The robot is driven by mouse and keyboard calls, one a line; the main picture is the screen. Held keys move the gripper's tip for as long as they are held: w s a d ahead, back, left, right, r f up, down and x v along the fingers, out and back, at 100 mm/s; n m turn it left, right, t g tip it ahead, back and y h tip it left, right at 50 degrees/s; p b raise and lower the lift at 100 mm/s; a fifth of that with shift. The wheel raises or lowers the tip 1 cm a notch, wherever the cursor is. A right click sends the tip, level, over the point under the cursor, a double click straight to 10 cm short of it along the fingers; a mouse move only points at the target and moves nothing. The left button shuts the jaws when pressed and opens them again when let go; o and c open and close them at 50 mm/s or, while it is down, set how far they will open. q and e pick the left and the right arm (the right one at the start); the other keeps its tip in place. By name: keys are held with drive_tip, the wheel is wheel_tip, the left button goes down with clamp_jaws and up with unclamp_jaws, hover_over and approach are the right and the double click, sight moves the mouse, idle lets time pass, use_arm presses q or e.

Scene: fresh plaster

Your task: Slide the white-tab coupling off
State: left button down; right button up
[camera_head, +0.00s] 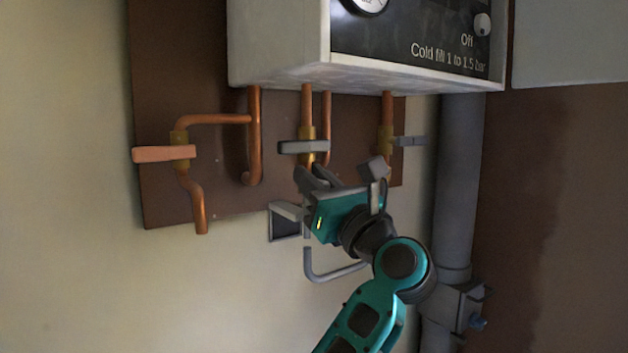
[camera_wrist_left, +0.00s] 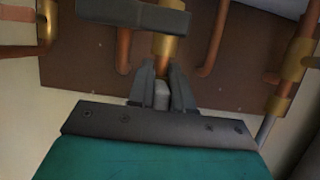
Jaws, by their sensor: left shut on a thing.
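My left gripper (camera_head: 311,178) is raised to the pipes under the boiler, just below the middle brass valve (camera_head: 307,135) with its grey lever (camera_head: 303,147). In the left wrist view its two dark fingers (camera_wrist_left: 162,92) are shut on a small pale block (camera_wrist_left: 162,97), which looks like the tab of the white-tab coupling. The block sits below the brass valve (camera_wrist_left: 165,47) and its copper pipe. The rest of the coupling is hidden, and I cannot tell whether it still touches the pipe. In the head view the fingers and wrist cover the block. My right gripper is not in view.
The boiler (camera_head: 278,45) hangs above on a brown board (camera_head: 180,75). A left valve has an orange lever (camera_head: 164,153); a right one has a grey lever (camera_head: 409,141). A bent grey pipe (camera_head: 333,275) is below. A thick grey pipe (camera_head: 458,190) stands right.

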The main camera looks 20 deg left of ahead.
use_arm(q)
wheel_tip(320, 180, down, 5)
drive_tip(key=b, duration=0.3)
drive_tip(key=shift+r, duration=0.15)
drive_tip(key=c, duration=1.3)
unclamp_jaws()
drive_tip(key=shift+c, duration=0.2)
drive_tip(key=shift+o, duration=1.1)
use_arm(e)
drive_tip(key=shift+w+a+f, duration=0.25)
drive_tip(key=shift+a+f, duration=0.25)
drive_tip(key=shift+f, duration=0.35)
use_arm(q)
drive_tip(key=shift+r, duration=0.1)
